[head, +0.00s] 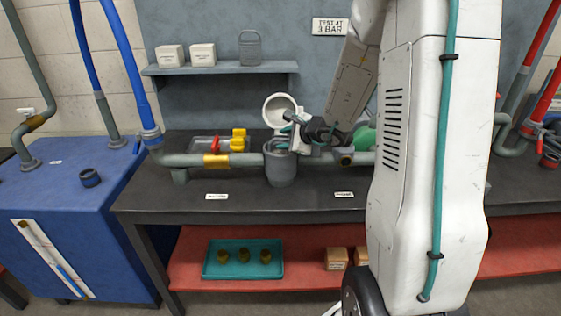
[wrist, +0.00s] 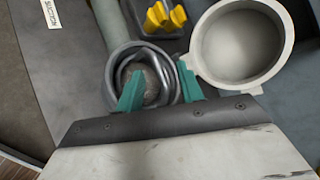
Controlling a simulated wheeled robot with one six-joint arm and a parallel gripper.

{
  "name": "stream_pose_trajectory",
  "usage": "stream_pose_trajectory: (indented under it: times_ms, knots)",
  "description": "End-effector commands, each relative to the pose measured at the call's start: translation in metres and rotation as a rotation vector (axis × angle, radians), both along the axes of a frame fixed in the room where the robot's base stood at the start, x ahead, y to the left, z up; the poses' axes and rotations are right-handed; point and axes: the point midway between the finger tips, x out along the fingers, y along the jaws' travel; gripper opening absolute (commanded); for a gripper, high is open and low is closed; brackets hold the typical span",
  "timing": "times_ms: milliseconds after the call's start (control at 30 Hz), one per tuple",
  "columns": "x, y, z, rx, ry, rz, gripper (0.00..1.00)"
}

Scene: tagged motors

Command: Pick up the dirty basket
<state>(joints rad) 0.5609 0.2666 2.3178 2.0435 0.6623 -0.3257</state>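A grey strainer housing (head: 281,170) stands in the pipe line on the dark bench, its top open. In the wrist view, a rounded grey-brown mesh-like thing, seemingly the dirty basket (wrist: 153,85), sits inside the housing's round mouth (wrist: 112,73). My gripper (head: 284,143) is over the housing, pointing down. Its teal fingers (wrist: 160,70) are apart, with the basket between them. The left finger is inside the rim in the picture and the right one overlaps the right rim. Whether either touches the basket cannot be told. The head view hides the basket.
A tray with yellow parts (head: 238,138) and a red-handled valve (head: 217,145) are to the left. A shelf (head: 220,69) is above.

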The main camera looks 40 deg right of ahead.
Motion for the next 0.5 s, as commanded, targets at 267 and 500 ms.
stream_pose_trajectory:
  times_ms: [267,500]
  knots:
    - [0.02,0.003,-0.012,0.0,0.001,0.001,0.37]
    - [0.019,0.003,-0.012,0.0,0.0,0.0,0.18]
